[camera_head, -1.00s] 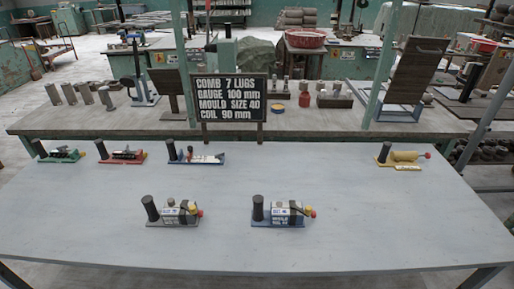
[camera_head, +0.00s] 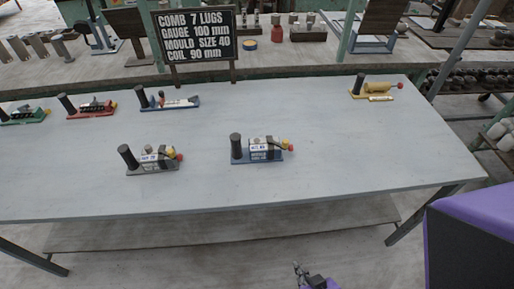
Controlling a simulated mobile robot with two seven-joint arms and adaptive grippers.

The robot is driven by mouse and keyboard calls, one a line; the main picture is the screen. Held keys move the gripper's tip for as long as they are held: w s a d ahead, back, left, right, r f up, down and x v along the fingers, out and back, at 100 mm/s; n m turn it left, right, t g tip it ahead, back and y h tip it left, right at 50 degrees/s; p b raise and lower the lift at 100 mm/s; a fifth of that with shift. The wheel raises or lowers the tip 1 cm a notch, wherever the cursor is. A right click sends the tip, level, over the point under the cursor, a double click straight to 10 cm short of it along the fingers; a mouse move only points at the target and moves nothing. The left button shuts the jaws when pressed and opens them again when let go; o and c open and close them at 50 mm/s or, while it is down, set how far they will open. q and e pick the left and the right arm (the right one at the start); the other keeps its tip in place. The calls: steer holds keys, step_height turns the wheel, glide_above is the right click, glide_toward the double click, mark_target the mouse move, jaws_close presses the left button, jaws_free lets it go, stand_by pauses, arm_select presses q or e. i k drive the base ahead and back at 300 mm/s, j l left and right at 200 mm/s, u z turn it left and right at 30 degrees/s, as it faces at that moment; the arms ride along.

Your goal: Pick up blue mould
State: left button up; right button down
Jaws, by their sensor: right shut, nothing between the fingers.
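A tool on a blue base (camera_head: 258,155) stands at the front middle of the grey table, with a black upright handle, a labelled block reading MOULD, and yellow and red knobs at its right end. Another long blue-based tool (camera_head: 168,102) stands in the back row. My right gripper (camera_head: 299,269) shows small at the bottom edge, in front of and below the table's near edge, well away from both. It is shut and empty. My left gripper is not in view.
A grey-based tool (camera_head: 152,163) stands left of the front blue one. Green (camera_head: 22,116), red (camera_head: 90,109) and yellow (camera_head: 376,92) tools stand in the back row. A black sign (camera_head: 198,34) rises behind the table (camera_head: 330,165). The table's front strip is clear.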

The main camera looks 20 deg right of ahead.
mark_target(259, 150)
steer(key=l, duration=0.85)
steer(key=k+l+u, duration=0.15)
steer(key=l, duration=0.7)
